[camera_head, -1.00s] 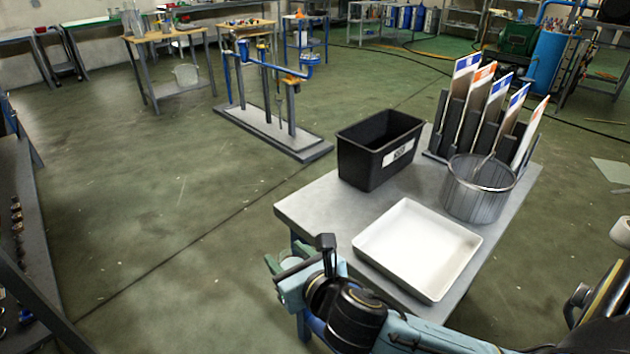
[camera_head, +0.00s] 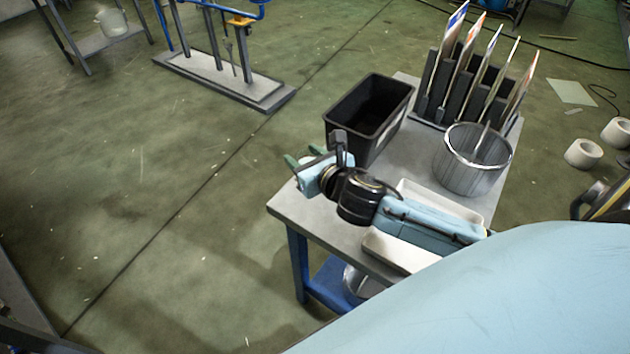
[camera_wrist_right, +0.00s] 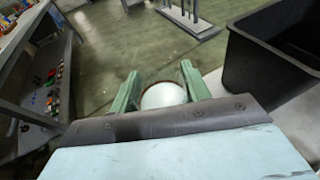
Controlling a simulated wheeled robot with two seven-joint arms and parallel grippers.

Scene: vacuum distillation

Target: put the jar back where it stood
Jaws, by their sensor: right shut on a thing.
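My right gripper (camera_head: 304,157) is over the left end of the grey table, beside the black bin. In the right wrist view its two green fingers (camera_wrist_right: 160,78) are shut on the jar (camera_wrist_right: 164,96), which shows as a round whitish shape between them. The jar's lower part is hidden by the gripper body there. My left gripper is not in view.
The black bin (camera_head: 352,135) stands close by my right gripper, and in the wrist view (camera_wrist_right: 262,62). My arm crosses the white tray (camera_head: 392,250). A mesh basket (camera_head: 462,178) and a rack with upright panels (camera_head: 440,85) stand farther right. Open floor lies left.

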